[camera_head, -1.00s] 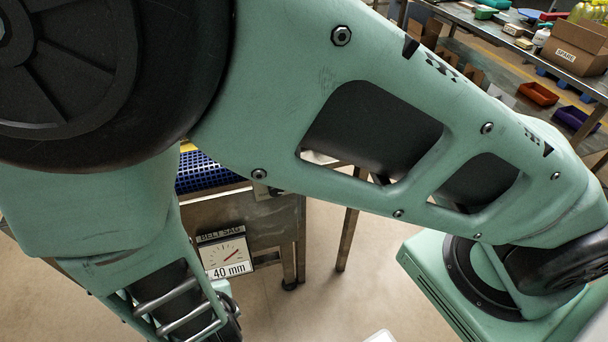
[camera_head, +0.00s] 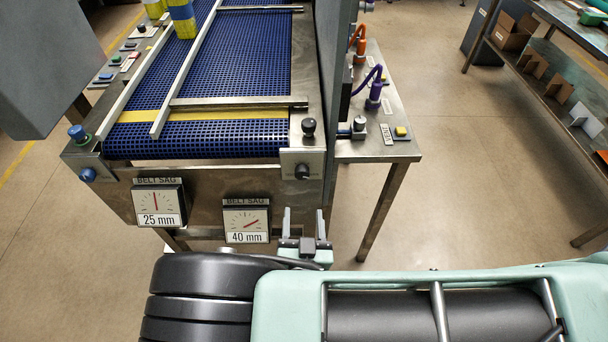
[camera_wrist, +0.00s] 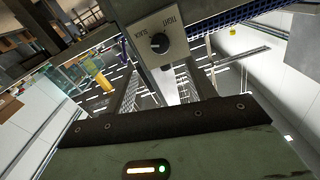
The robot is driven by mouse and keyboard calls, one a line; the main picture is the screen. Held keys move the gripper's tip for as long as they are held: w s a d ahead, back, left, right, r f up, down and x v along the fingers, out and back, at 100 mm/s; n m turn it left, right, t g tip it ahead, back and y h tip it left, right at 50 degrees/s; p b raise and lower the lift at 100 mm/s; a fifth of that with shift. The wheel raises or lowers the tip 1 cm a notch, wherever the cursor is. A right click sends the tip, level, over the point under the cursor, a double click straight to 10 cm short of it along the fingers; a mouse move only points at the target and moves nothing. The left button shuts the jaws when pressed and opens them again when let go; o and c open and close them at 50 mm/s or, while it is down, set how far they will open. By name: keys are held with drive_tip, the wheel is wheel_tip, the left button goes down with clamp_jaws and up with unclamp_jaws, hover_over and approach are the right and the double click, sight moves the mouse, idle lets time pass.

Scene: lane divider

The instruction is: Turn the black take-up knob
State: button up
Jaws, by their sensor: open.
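The black take-up knob (camera_head: 303,171) sits on a pale plate at the right end of the conveyor's front frame. In the wrist view the knob (camera_wrist: 160,44) is ahead of the fingers, on a plate marked TIGHT and SLACK. My gripper (camera_head: 303,221) is below the knob in the head view, fingers pointing up toward the conveyor. In the wrist view my gripper (camera_wrist: 162,78) has its fingers spread, with nothing between them and apart from the knob.
A second gauge (camera_head: 159,204) reads 25 mm. Another black knob (camera_head: 308,127) stands on top of the frame. Blue knobs (camera_head: 87,174) are at the left corner. A side table (camera_head: 400,149) adjoins the conveyor on the right; open floor lies beyond it.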

sight(302, 176)
drive_tip(key=w+p, duration=0.3)
drive_tip(key=w, duration=0.8)
drive_tip(key=shift+d, duration=0.1)
drive_tip(key=c, duration=1)
